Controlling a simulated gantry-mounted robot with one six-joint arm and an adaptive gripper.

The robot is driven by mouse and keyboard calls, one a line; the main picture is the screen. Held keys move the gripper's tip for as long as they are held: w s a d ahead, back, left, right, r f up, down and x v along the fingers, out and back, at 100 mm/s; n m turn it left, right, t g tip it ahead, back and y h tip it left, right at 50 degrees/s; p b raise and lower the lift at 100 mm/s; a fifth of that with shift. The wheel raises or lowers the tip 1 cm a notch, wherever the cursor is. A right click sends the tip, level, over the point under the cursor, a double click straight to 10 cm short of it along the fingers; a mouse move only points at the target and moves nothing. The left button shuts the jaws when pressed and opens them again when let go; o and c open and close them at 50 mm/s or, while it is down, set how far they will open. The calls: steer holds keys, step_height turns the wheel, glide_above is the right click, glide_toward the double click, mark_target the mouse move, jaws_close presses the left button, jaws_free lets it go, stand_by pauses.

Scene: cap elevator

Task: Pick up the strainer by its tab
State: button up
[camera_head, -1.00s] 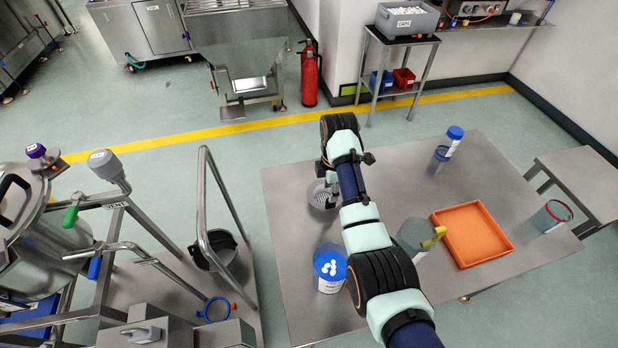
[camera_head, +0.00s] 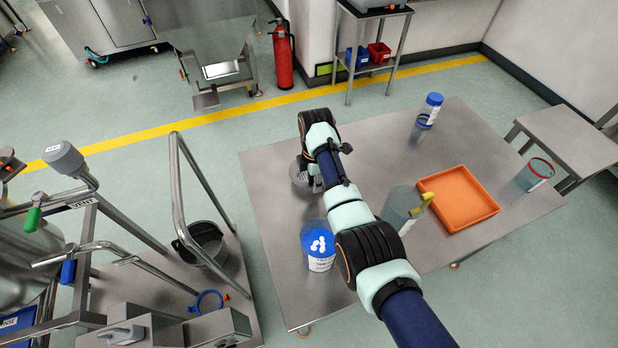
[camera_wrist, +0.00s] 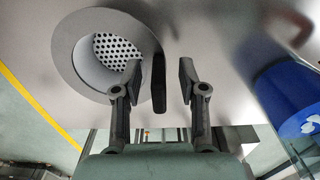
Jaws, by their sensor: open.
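The strainer is a round grey cup with a perforated bottom (camera_wrist: 122,52) and a wide pale rim. It sits on the steel table at the upper left of the wrist view. In the head view the strainer (camera_head: 297,172) is partly hidden by my wrist. Its dark upright tab (camera_wrist: 159,84) stands at the rim's right side. My gripper (camera_wrist: 160,78) is open, with one finger on each side of the tab as seen from the wrist. I cannot tell whether either finger touches it.
A tub with a blue top and white pieces (camera_head: 318,246) stands close by, nearer the front edge. A clear jug with a yellow handle (camera_head: 398,208), an orange tray (camera_head: 470,200), a blue-capped container (camera_head: 432,104) and a red-rimmed beaker (camera_head: 534,174) stand further right.

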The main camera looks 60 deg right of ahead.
jaws_close()
steer(key=shift+r, duration=0.1)
step_height(320, 180, up, 26)
steer(key=p, duration=1.5)
steer(key=shift+f, duration=0.25)
